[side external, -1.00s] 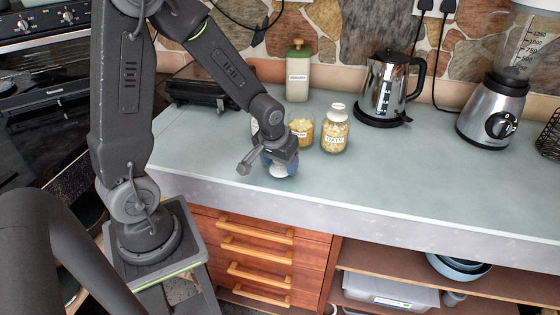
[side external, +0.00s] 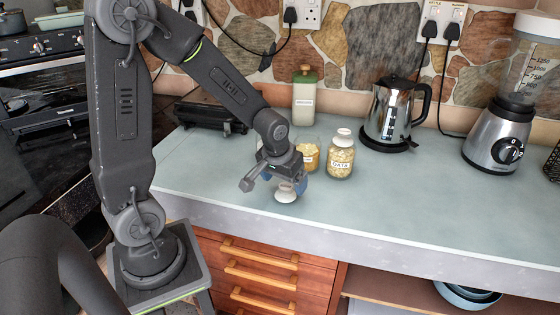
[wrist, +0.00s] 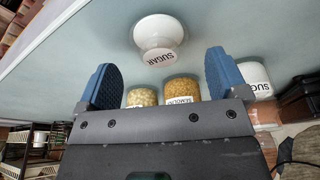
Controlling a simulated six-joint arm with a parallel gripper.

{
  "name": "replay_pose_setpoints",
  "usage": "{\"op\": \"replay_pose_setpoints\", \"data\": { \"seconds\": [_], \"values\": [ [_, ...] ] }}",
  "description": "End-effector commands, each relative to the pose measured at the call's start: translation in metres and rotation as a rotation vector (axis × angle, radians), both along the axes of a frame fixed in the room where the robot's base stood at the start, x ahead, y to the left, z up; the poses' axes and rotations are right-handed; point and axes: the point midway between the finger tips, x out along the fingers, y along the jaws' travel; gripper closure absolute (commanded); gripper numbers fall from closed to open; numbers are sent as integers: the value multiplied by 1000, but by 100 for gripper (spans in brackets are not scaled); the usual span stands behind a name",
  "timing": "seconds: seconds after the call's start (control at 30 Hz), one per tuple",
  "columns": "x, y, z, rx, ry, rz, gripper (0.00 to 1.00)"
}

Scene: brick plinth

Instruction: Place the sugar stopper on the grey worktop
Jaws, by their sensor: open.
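The sugar stopper (side external: 286,194) is white and round and stands on the grey worktop (side external: 420,190), near its front edge. In the wrist view the stopper (wrist: 160,32) shows its SUGAR label, beyond the fingertips and clear of both. My gripper (side external: 287,179) is just above the stopper in the side view, which partly hides it. In the wrist view my gripper (wrist: 163,75) is open, with its blue fingers wide apart and nothing between them.
The oats jar (side external: 340,160) and semolina jar (side external: 308,155) stand close behind my gripper. A green-lidded canister (side external: 305,98), a kettle (side external: 390,115) and a blender (side external: 495,135) stand farther back. The front right of the worktop is clear.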

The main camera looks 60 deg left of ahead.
Motion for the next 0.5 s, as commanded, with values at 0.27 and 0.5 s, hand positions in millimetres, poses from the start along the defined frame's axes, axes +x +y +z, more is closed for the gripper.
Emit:
{"op": "replay_pose_setpoints", "data": {
  "seconds": [0.27, 0.5],
  "values": [
    [-13, -7, 57, 1, -5, 0, 8],
    [-21, -11, 84, 0, -1, 0, 8]
  ]
}}
